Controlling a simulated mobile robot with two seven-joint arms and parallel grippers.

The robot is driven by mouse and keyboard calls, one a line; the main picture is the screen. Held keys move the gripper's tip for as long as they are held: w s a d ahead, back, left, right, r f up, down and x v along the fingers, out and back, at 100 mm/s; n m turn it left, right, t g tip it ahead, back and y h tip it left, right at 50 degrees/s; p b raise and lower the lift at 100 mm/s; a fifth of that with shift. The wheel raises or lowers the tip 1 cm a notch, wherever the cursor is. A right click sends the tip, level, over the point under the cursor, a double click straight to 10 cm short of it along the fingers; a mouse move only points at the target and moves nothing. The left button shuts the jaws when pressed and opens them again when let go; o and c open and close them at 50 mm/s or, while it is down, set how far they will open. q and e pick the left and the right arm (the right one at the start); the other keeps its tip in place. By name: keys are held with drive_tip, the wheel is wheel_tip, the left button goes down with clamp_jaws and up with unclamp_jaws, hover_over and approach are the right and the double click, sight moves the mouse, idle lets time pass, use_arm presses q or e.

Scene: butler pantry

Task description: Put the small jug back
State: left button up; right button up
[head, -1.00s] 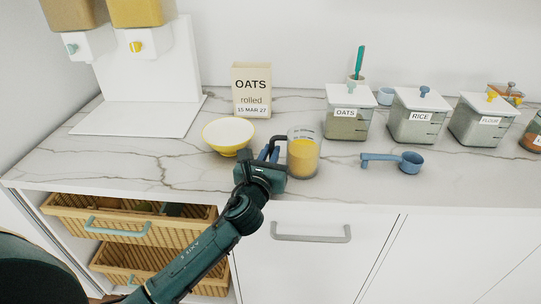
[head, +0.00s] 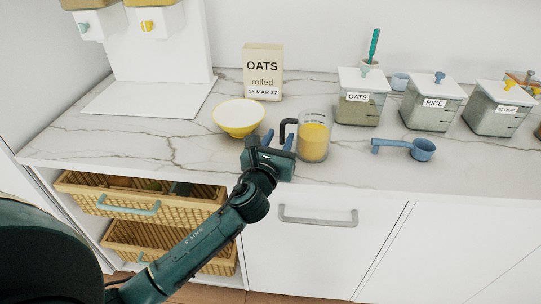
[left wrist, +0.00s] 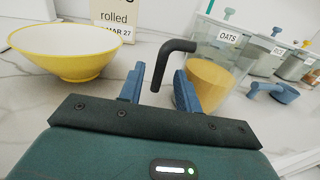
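The small jug (head: 314,140) is a clear measuring jug with a dark handle and yellow contents. It stands upright on the marble counter, right of the yellow bowl (head: 239,131). My left gripper (head: 278,140) is at the jug's handle side, near the counter's front edge. In the left wrist view its blue fingers (left wrist: 159,88) are spread, with the dark handle (left wrist: 160,72) showing between them and a gap on both sides. The jug's body (left wrist: 210,75) is partly hidden behind the right finger. My right gripper is not in view.
An oats box (head: 263,72) stands behind the bowl. Lidded containers of oats (head: 358,108), rice (head: 430,112) and flour (head: 495,118) stand to the right. A blue scoop (head: 421,150) lies right of the jug. An open basket drawer (head: 105,203) sticks out below at left.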

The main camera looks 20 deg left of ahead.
use_arm(q)
drive_tip(key=s, duration=1)
drive_tip(key=shift+s+d, duration=0.2)
drive_tip(key=shift+d, duration=0.2)
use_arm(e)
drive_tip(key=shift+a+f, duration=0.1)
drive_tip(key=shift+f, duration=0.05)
